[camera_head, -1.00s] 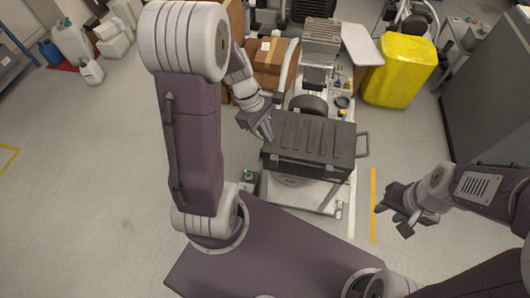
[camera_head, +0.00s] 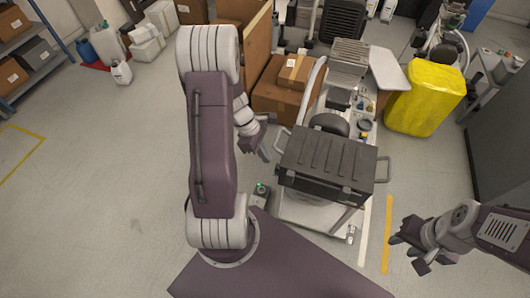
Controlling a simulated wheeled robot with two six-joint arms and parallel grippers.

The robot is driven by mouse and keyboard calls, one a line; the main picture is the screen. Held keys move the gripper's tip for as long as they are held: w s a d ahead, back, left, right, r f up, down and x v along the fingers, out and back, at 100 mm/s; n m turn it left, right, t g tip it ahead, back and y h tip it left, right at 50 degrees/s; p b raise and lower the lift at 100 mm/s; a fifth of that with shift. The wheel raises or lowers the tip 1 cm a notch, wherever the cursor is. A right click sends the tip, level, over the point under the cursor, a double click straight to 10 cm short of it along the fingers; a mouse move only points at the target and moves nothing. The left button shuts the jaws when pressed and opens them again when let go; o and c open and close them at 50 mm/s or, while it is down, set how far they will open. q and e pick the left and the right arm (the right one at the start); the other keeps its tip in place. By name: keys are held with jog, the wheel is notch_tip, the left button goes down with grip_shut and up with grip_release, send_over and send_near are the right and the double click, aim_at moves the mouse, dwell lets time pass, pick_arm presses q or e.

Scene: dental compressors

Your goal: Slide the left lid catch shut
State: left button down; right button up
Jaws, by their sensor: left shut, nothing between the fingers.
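The dark grey case (camera_head: 327,158) with a ribbed lid stands on the white compressor base. Two small catches show on its front face: the left lid catch (camera_head: 291,173) near the front left corner and the right one (camera_head: 346,190). They are too small to tell whether they are shut. My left gripper (camera_head: 267,148) is shut and empty, just left of the case beside its left handle (camera_head: 281,139), apart from the left catch. My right gripper (camera_head: 406,251) appears open and empty, right of and in front of the case.
Cardboard boxes (camera_head: 285,85) stand behind my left gripper. A yellow bin (camera_head: 424,98) stands at the back right. A small device with a green light (camera_head: 261,190) is at the front left of the base. Open floor lies at the left.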

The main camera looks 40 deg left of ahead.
aim_at(290, 176)
pick_arm(q)
jog(key=d+f, duration=0.1)
jog(key=w+d+f, duration=0.1)
jog(key=d+f, duration=0.1)
jog(key=d+f+b, duration=0.1)
jog(key=d, duration=0.1)
jog(key=shift+w+d+f, duration=0.25)
jog(key=shift+w, duration=0.05)
